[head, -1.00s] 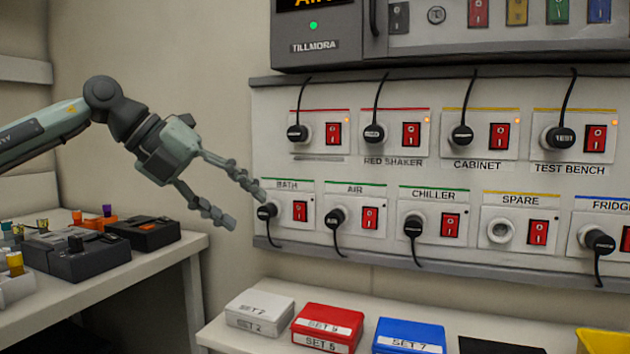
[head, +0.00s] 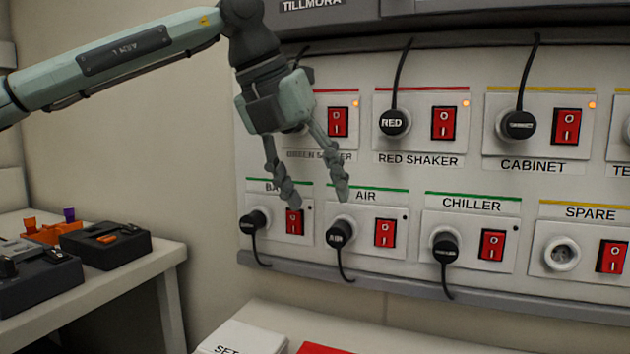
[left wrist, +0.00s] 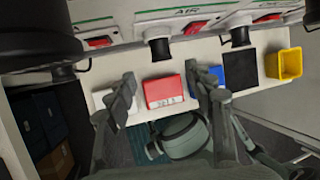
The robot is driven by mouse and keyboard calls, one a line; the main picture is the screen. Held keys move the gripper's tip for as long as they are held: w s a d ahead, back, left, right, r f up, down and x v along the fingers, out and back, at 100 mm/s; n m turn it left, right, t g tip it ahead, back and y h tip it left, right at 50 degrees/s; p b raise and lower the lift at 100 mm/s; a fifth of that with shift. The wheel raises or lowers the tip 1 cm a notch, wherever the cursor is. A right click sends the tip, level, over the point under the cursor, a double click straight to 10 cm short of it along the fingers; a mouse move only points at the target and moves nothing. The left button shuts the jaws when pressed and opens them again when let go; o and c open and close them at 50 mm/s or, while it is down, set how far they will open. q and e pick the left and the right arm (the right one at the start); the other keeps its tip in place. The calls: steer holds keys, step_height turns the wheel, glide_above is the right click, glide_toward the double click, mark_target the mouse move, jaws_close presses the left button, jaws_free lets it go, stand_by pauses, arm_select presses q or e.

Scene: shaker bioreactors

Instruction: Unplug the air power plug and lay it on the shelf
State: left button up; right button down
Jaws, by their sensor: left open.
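The air power plug (head: 339,235) is a black plug with a cable hanging below it, seated in the lower-row socket under the AIR label. Its red rocker switch (head: 385,233) is to its right. In the left wrist view the air plug (left wrist: 160,47) shows from above, beyond the fingers. My left gripper (head: 318,203) is open and empty, its fingertips just above the air plug in the head view, apart from it. The shelf (head: 375,326) runs below the panel; in the left wrist view it bears boxes.
The bath plug (head: 252,222) and chiller plug (head: 444,248) sit on either side of the air plug. On the shelf are a white box (head: 242,338), a red box (left wrist: 164,92), a blue box (left wrist: 207,78), a dark mat (left wrist: 242,68) and a yellow bin (left wrist: 284,66).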

mark_target(333, 230)
arm_select(q)
steer(key=x, duration=0.6)
steer(key=shift+s+d+f, duration=0.15)
steer(key=shift+f, duration=0.1)
steer(key=shift+d+f, duration=0.15)
steer(key=shift+f, duration=0.2)
jaws_close()
steer(key=shift+f, duration=0.1)
steer(key=shift+s+a+b, duration=0.25)
steer(key=shift+s+b, duration=0.1)
steer(key=shift+s, duration=0.05)
arm_select(e)
steer(key=shift+s+f, duration=0.25)
steer(key=shift+f, duration=0.4)
steer(key=shift+s+f, duration=0.25)
steer(key=shift+f, duration=0.4)
arm_select(q)
steer(key=shift+s+a+b, duration=0.1)
steer(key=shift+s+b, duration=0.3)
arm_select(e)
steer(key=shift+f, duration=0.35)
arm_select(q)
steer(key=shift+s, duration=0.25)
arm_select(e)
steer(key=shift+f, duration=0.2)
